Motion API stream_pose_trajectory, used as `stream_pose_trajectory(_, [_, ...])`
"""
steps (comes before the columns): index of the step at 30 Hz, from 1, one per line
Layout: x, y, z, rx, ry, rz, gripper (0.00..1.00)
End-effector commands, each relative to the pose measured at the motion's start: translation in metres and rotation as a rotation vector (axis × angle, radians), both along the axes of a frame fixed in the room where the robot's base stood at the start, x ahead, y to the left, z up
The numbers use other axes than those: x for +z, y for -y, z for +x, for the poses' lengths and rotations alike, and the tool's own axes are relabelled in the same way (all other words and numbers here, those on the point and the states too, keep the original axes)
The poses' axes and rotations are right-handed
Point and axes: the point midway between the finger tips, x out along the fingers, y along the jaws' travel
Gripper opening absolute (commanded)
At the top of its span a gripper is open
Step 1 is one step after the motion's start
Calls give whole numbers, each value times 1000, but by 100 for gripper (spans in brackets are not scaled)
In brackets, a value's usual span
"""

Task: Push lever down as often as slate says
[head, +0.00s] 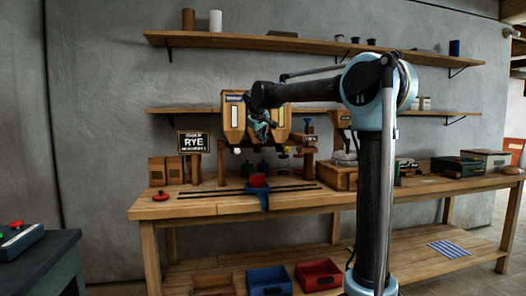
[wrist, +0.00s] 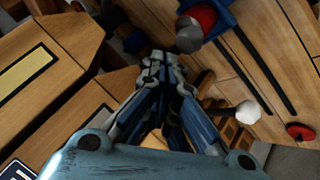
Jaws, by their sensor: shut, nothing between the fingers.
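The slate (head: 193,142) stands at the left of the workbench; "RYE" is readable, its smaller lines are not. The wooden dispenser (head: 233,118) hangs above the bench, with labelled hoppers. A lever with a white ball knob (head: 237,151) sits below its left side; the white knob also shows in the wrist view (wrist: 248,112). A grey knob (wrist: 188,35) shows near the red container (wrist: 203,17). My gripper (head: 260,130) is in front of the dispenser, shut and empty; in the wrist view its fingertips (wrist: 162,58) appear apart from both knobs.
The red container (head: 258,180) rests on a blue carriage (head: 263,200) over dark rails on the bench. A red button (head: 160,196) lies at the bench's left. Shelves run above. Blue (head: 268,280) and red (head: 318,274) bins stand below. The bench front is mostly clear.

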Motion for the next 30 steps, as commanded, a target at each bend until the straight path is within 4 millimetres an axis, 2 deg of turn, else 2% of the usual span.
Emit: stream_pose_trajectory(30, [-9,0,-1,0,0,0,0])
